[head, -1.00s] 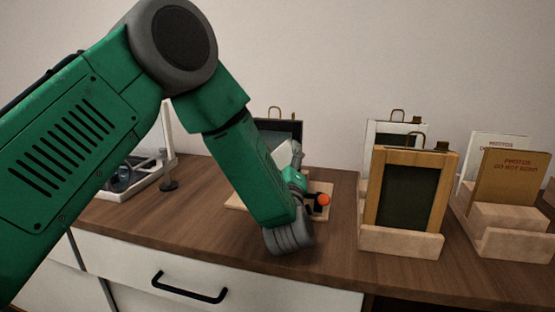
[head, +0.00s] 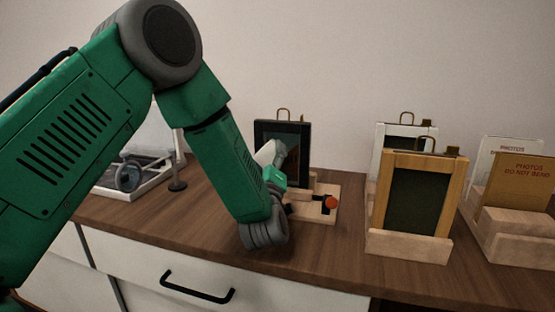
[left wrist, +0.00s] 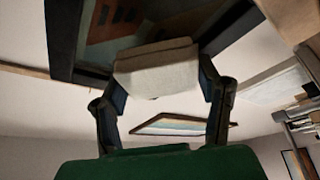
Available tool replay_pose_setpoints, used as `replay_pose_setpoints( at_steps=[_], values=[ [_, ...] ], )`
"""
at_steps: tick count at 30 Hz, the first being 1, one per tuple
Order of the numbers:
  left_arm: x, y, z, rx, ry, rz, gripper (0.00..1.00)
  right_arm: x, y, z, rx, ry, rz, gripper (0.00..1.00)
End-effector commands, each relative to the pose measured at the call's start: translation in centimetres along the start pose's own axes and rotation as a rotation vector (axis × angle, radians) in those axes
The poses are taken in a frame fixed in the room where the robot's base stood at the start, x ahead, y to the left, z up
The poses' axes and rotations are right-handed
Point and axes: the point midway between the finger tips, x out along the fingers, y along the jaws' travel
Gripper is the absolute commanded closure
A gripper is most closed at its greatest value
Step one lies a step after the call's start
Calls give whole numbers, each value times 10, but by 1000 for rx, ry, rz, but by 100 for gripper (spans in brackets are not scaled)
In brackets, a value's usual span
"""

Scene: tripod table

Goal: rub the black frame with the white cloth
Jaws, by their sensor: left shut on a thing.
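The black frame (head: 297,133) stands upright on a light wooden stand (head: 319,217) with an orange-red knob. My left gripper (head: 273,173) is shut on the white cloth (head: 267,152), a pale pad at the frame's left side. In the left wrist view the cloth (left wrist: 155,70) sits between both fingers and overlaps the edge of the black frame (left wrist: 64,40). I cannot tell for certain whether they touch. My forearm and the cloth hide part of the frame's left side. My right gripper is not in view.
A wooden frame (head: 446,190) in a block holder and a white frame (head: 379,140) stand to the right. A brown photo envelope (head: 521,182) is in another holder at far right. A white tray (head: 140,184) lies at left. The wooden tabletop (head: 325,250) is clear in front.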

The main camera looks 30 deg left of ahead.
Motion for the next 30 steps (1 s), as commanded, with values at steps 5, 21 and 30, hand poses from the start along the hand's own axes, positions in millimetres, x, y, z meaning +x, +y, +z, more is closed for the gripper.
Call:
replay_pose_setpoints(
  at_steps=[5,21,30],
  values=[
    [4,-8,-7,0,1,0,65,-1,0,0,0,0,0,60],
    [-18,-7,-17,0,1,0,65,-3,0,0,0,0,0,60],
    [-45,-8,-27,-1,-1,-1,65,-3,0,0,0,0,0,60]
  ],
)
